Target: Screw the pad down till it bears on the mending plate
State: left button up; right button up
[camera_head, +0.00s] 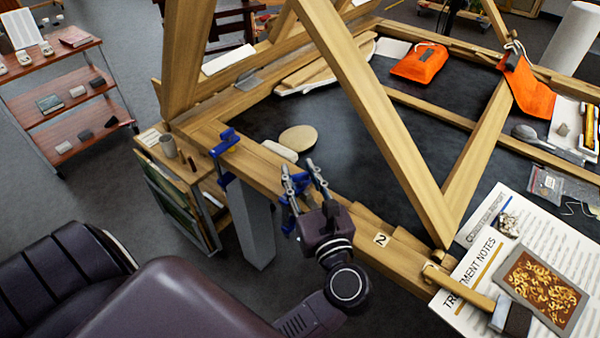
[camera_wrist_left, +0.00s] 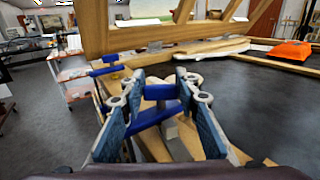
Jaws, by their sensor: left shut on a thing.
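My left gripper (camera_head: 301,178) is at the wooden frame's near rail, its two fingers closed around part of a blue clamp (camera_head: 288,218). In the left wrist view the gripper (camera_wrist_left: 160,78) has blue clamp parts (camera_wrist_left: 160,92) between and beyond its fingers. The fingers and wrist hide much of this clamp. A small grey block (camera_wrist_left: 170,128) shows below the blue bar, over the wood. I cannot make out the pad or the mending plate, nor whether they touch. A second blue clamp (camera_head: 224,143) grips the rail further left. My right gripper is not in view.
Tall wooden beams (camera_head: 375,105) rise close beyond the gripper. A round wooden disc (camera_head: 298,138) and a white bar (camera_head: 280,151) lie nearby. A hammer (camera_head: 470,288) and a notes sheet (camera_head: 515,225) lie right. The dark panel's middle is mostly clear.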

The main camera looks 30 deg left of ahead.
pick_arm(q)
jog(key=shift+t, duration=0.3)
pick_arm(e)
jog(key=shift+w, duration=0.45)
